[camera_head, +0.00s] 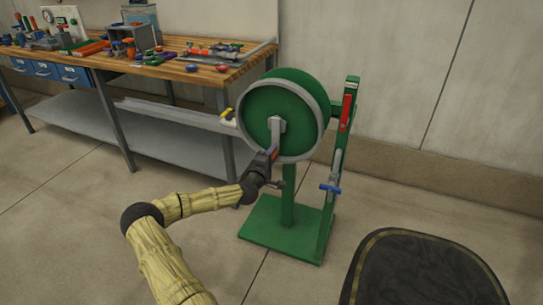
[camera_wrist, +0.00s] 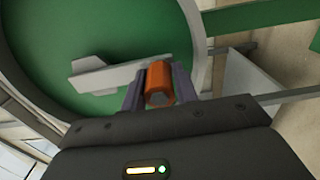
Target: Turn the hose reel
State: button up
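The hose reel (camera_head: 286,96) is a green disc with a grey rim on a green stand, right of the workbench. A grey crank arm (camera_head: 276,130) runs down from its hub and also shows in the wrist view (camera_wrist: 110,78). An orange handle (camera_wrist: 159,82) sits at the crank's end, near the lower rim. My gripper (camera_head: 269,160) is at this handle, in front of the disc. In the wrist view my gripper's fingers (camera_wrist: 159,88) stand on both sides of the handle and appear to touch it. The handle's far end is hidden.
A wooden-topped workbench (camera_head: 185,66) with tools and parts stands at the left. A green post (camera_head: 335,180) with a red lever (camera_head: 346,110) and a blue-handled valve (camera_head: 331,188) stands right of the reel. A dark round-cornered object (camera_head: 420,275) is at bottom right.

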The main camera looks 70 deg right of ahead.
jog(key=o, duration=0.3)
jog(key=a, duration=0.5)
jog(key=a+p, duration=0.1)
jog(key=a, duration=0.5)
jog(key=a+p, duration=0.1)
jog(key=a, duration=0.5)
jog(key=shift+w+a, duration=0.2)
jog(key=shift+w, duration=0.05)
